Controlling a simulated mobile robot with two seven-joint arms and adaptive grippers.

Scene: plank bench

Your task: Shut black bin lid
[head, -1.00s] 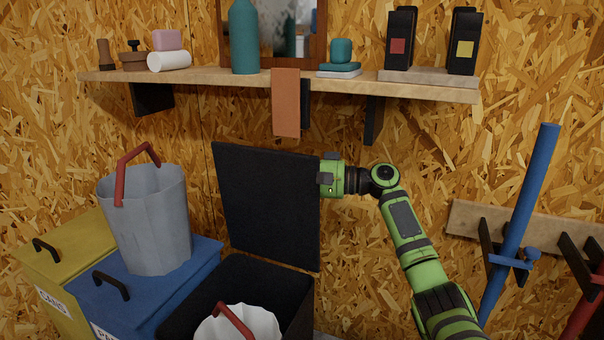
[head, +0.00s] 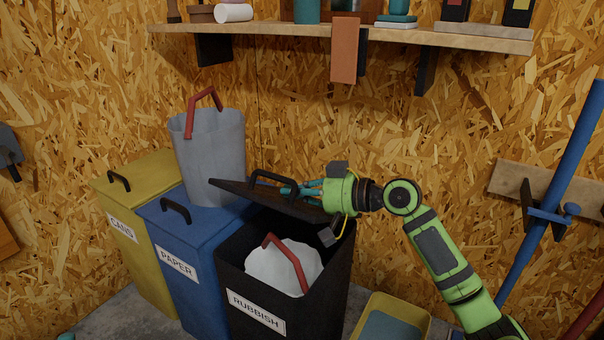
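The black bin (head: 290,320), labelled RUBBISH, stands at the centre. Its black lid (head: 235,187) is tilted low over the back of the opening, partly open, with its handle (head: 270,176) on top. My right gripper (head: 287,190) lies over the lid's upper face from the right, its teal fingers pointing left close to the handle. Whether the fingers are parted or closed is not clear. A white bucket (head: 275,268) with a red handle sits inside the bin, seen through the open front. My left gripper is out of view.
Left of the black bin stand a blue PAPER bin (head: 200,240) with a grey bucket (head: 213,160) on its lid, and a yellow CANS bin (head: 140,190). A yellow tray (head: 420,316) is at the right. A shelf (head: 380,36) crosses the wall above.

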